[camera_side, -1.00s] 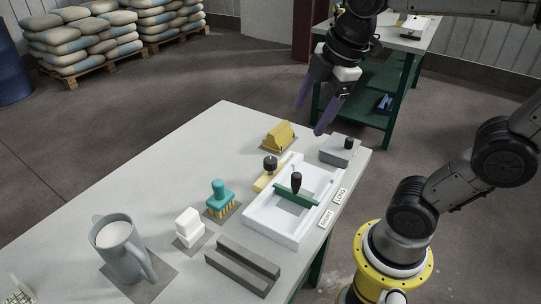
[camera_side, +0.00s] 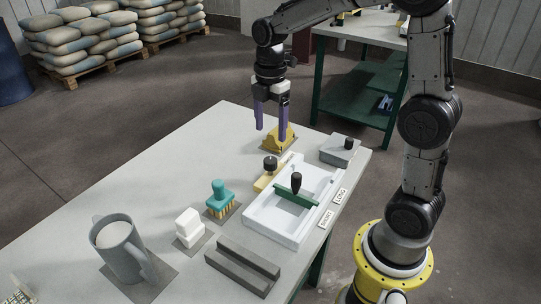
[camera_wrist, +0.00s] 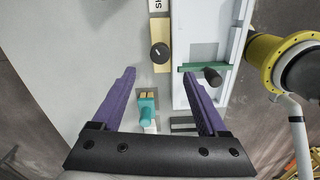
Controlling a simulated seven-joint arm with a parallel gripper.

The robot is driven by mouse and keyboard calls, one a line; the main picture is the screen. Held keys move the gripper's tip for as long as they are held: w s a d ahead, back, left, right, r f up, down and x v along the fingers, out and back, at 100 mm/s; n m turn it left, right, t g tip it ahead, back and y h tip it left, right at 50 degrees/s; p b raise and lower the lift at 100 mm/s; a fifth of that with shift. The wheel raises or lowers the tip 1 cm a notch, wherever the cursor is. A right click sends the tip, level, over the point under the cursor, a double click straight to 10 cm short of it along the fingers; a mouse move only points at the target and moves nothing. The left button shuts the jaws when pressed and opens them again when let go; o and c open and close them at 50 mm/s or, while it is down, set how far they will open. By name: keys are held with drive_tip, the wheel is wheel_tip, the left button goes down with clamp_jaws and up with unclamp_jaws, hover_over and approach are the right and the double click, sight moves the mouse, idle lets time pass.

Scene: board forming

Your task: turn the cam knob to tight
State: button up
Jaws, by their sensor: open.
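The cam knob (camera_side: 270,163) is a dark round knob on a pale yellow block (camera_side: 264,183) along the left side of the white tray frame. It also shows in the wrist view (camera_wrist: 159,52), ahead of and between the fingertips, with a small pale mark on top. My gripper (camera_side: 271,136) has purple fingers, spread open and empty, pointing down. It is above the table near the yellow piece, behind the knob and not touching it. It also shows in the wrist view (camera_wrist: 159,73). The knob's setting is too small to tell.
The white frame (camera_side: 260,229) holds a green bar with a black handle (camera_side: 296,183).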

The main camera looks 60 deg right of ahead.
sight(270, 160)
wheel_tip(270, 160, down, 10)
drive_tip(key=shift+r, duration=0.25)
clamp_jaws()
idle(0.4)
